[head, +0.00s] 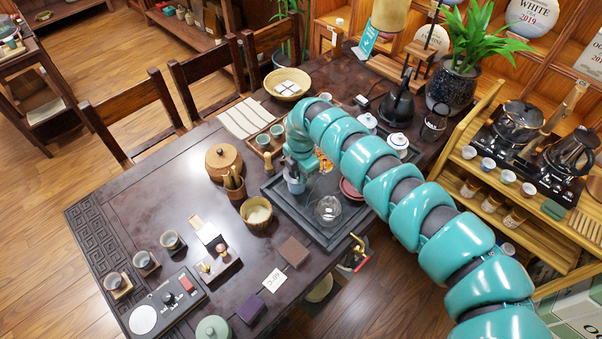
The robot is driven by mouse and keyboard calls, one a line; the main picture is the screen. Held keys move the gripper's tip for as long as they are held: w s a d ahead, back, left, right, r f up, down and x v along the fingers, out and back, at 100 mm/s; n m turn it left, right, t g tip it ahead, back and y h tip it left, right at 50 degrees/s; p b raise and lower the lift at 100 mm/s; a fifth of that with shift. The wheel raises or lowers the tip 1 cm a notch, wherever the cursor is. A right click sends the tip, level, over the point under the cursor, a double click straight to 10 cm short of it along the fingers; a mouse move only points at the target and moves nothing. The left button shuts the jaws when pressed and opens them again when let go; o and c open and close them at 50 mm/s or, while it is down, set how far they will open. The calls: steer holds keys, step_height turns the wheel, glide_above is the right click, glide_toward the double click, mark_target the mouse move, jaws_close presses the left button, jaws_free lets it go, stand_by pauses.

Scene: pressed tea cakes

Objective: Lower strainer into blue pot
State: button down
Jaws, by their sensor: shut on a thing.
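My gripper (294,181) hangs over the left part of the dark tea tray (268,191), at the end of my teal arm. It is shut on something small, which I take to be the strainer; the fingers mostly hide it. I cannot make out its shape or its height above the tray. No plainly blue pot stands out. Two small white lidded pots with blue markings, one farther (367,122) and one nearer (398,142), stand to the right beyond my arm, apart from the gripper.
A clear glass vessel (328,209) stands on the tray right of my gripper. An amber-coloured thing (323,160) is partly hidden by my arm. A wooden canister (223,161) and a woven bowl (257,213) stand to the left.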

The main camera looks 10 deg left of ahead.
steer(key=c, duration=1.3)
jaws_free()
steer(key=shift+c, duration=0.2)
steer(key=shift+o, duration=0.4)
steer(key=o, duration=0.5)
steer(key=shift+r+p, duration=1.5)
steer(key=shift+r, duration=2)
